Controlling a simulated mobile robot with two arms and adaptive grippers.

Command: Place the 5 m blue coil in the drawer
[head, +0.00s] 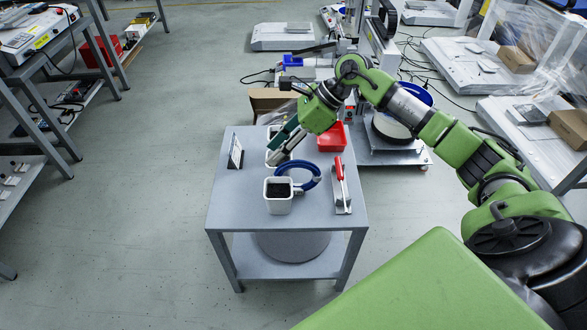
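A blue coil (314,183) lies as a ring on the grey table (231,197), just behind and right of a white square pot with dark contents (278,196). Its left part is partly hidden by the pot. My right gripper (274,152) reaches in from the right, above the table, up and left of the coil, with its fingers pointing down and left. I cannot tell whether it is open or shut; no coil shows in it. My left gripper is out of view. I cannot make out a drawer in this view.
On the table are a red-handled tool on a stand (341,186), a red tray (332,138) and a small upright panel (236,152). A white container is partly hidden behind my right gripper.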

